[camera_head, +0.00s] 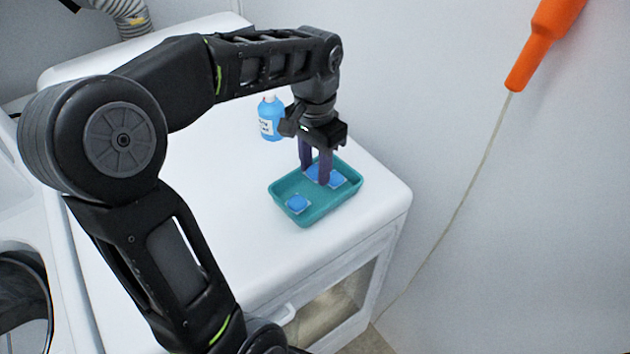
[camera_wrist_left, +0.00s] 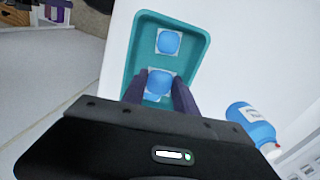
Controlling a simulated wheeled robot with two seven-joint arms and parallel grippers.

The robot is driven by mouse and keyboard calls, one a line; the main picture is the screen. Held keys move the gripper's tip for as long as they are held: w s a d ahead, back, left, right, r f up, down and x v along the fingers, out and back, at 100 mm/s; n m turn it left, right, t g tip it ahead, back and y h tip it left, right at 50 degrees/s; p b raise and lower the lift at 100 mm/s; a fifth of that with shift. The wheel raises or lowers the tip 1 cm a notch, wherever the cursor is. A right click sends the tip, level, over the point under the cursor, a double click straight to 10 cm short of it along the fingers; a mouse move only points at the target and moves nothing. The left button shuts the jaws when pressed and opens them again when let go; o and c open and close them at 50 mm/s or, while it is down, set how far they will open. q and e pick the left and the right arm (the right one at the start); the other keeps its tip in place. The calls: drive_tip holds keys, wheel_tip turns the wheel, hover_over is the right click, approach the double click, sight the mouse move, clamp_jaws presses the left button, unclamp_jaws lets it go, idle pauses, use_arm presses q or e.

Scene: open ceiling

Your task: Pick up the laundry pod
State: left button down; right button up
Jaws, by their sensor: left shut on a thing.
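The teal tray (camera_head: 309,216) stands on the white machine top, and it also shows in the wrist view (camera_wrist_left: 199,43). Inside it, a blue laundry pod (camera_head: 298,203) lies free near the tray's front left; it is also in the wrist view (camera_wrist_left: 168,42). My left gripper (camera_head: 316,174) points down into the back right part of the tray. Its dark fingers are shut on a second blue laundry pod (camera_wrist_left: 158,84), partly hidden by them. I cannot tell whether this pod is lifted off the tray floor. My right gripper is not in view.
A blue bottle (camera_head: 270,120) stands behind the tray, close to my left gripper, and shows in the wrist view (camera_wrist_left: 250,122). The machine's white top (camera_head: 225,190) is bare left of the tray. An orange object (camera_head: 540,40) with a cord hangs by the right wall.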

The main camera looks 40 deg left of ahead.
sight(315, 170)
use_arm(q)
wheel_tip(315, 170, up, 4)
drive_tip(key=shift+r, duration=0.15)
idle(0.6)
